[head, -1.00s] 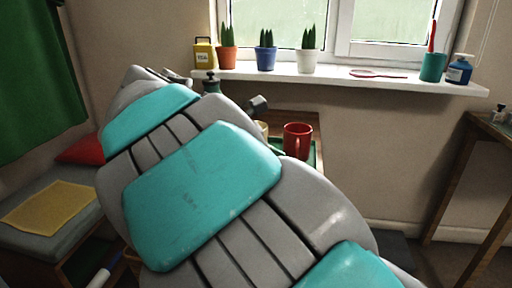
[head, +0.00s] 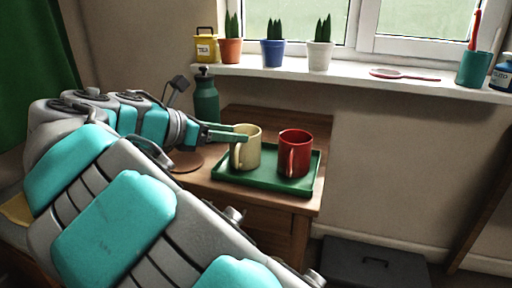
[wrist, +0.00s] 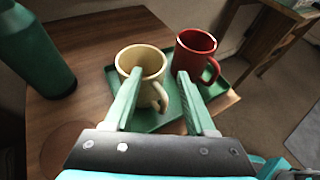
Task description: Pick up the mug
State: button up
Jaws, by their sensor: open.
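A cream mug (head: 248,152) and a red mug (head: 295,154) stand upright on a green tray (head: 262,184). The cream mug is on the left, the red one on the right. My gripper (head: 240,133) is open and reaches in from the left at the cream mug's upper part. In the wrist view my gripper (wrist: 159,74) has one finger in front of the cream mug (wrist: 138,62). Its handle shows in the space between the fingers. The other finger points toward the red mug (wrist: 191,52), whose handle faces right. Whether a finger touches the cream mug cannot be told.
The tray lies on a wooden cabinet (head: 262,215). A green bottle (head: 205,97) stands behind my gripper; a lamp base (head: 186,161) is near it. The windowsill (head: 350,80) above holds potted plants. A dark box (head: 372,265) is on the floor at right.

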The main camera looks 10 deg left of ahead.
aim_at(258, 136)
jog(key=shift+b+x, duration=0.35)
jog(key=shift+x, duration=3.2)
grip_shut()
